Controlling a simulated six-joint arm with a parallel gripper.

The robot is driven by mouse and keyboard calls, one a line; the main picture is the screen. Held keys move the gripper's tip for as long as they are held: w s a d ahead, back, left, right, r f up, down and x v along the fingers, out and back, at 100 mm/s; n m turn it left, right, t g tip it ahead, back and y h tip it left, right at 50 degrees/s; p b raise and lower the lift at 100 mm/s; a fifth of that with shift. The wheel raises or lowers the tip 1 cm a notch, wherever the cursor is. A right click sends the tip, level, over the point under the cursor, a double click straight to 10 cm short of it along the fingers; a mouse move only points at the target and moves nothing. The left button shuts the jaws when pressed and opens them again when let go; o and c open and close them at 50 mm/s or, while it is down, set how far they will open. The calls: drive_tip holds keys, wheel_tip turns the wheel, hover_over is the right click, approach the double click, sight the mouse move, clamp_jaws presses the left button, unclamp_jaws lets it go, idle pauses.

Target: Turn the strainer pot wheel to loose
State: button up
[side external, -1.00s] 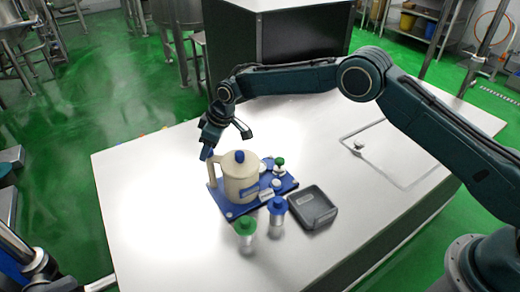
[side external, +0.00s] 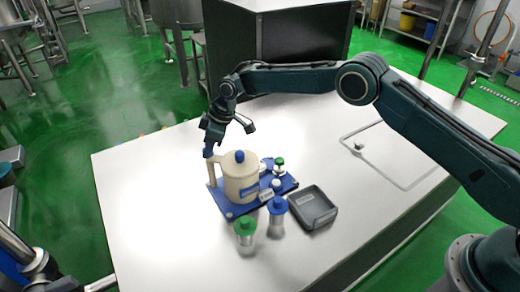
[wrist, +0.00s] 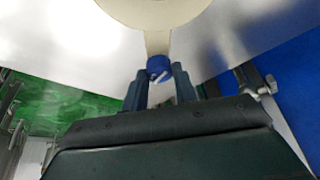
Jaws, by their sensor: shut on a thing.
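The strainer pot (side external: 240,178) is cream, with a blue knob on its lid, and stands upright on a blue base (side external: 229,211). Its handle is on the left side. In the wrist view the pot's pale body (wrist: 157,10) is at the top, with the handle coming down from it. The blue pot wheel (wrist: 158,64), with a white mark, sits on the handle. My gripper (wrist: 159,84) is shut on the wheel, one finger on each side. In the side view my gripper (side external: 208,151) points down at the handle top and hides the wheel.
A green-topped jar (side external: 245,232) and a blue-topped jar (side external: 277,216) stand in front of the base. A dark tray (side external: 313,208) lies to their right. Small bottles stand on the base right of the pot. The table's left side is bare.

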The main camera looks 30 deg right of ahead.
drive_tip(key=shift+n+g+y, duration=0.3)
drive_tip(key=shift+n+g, duration=0.3)
drive_tip(key=shift+n, duration=0.8)
drive_tip(key=shift+w+d+n, duration=0.1)
drive_tip(key=shift+n, duration=0.3)
drive_tip(key=o, duration=1)
drive_tip(key=shift+r, duration=0.1)
drive_tip(key=v, duration=1.3)
drive_tip(key=shift+d+r, duration=0.1)
drive_tip(key=shift+r, duration=0.2)
